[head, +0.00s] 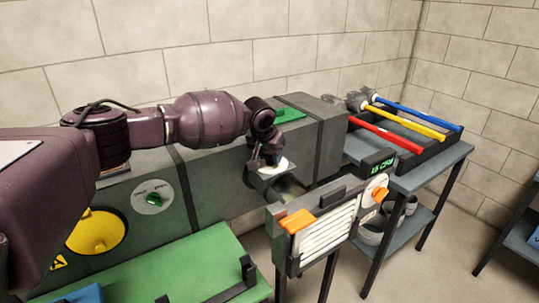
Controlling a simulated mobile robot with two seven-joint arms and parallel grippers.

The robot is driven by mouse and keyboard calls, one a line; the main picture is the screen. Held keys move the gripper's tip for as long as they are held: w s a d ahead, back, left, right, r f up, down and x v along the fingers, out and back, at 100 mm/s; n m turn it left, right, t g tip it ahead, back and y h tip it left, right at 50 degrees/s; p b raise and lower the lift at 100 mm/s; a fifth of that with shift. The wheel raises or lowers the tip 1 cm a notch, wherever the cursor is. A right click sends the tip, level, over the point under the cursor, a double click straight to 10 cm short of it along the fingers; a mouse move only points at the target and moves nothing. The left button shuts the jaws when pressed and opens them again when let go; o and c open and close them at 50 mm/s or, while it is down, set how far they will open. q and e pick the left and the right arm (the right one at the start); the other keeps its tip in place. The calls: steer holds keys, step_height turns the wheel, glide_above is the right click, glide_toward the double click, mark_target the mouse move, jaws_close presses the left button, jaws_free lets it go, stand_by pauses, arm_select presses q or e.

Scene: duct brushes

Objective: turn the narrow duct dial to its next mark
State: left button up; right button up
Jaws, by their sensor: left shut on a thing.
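My left gripper (268,159) reaches in from the left and points down at the middle of the grey duct. It is shut on the knob of the narrow duct dial, whose white face (278,167) shows under the fingers on a small grey ledge. The fingers hide the knob, so its mark cannot be read. My right gripper is not in view.
A louvred unit (328,232) with an orange handle and an orange knob (379,194) stands right of the gripper. Red, yellow and blue brushes (412,117) lie on a rack behind. A green-topped bench (180,268) is in front.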

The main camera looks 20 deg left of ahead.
arm_select(q)
steer(key=shift+m+p, duration=0.4)
steer(key=shift+m, duration=0.2)
steer(key=shift+f+m+h, duration=0.1)
steer(key=shift+m+h, duration=0.4)
steer(key=shift+a+f+m+g+h+b, duration=0.1)
steer(key=shift+m+g+h+b, duration=0.2)
steer(key=shift+m, duration=1.3)
steer(key=o, duration=0.9)
steer(key=shift+a, duration=0.1)
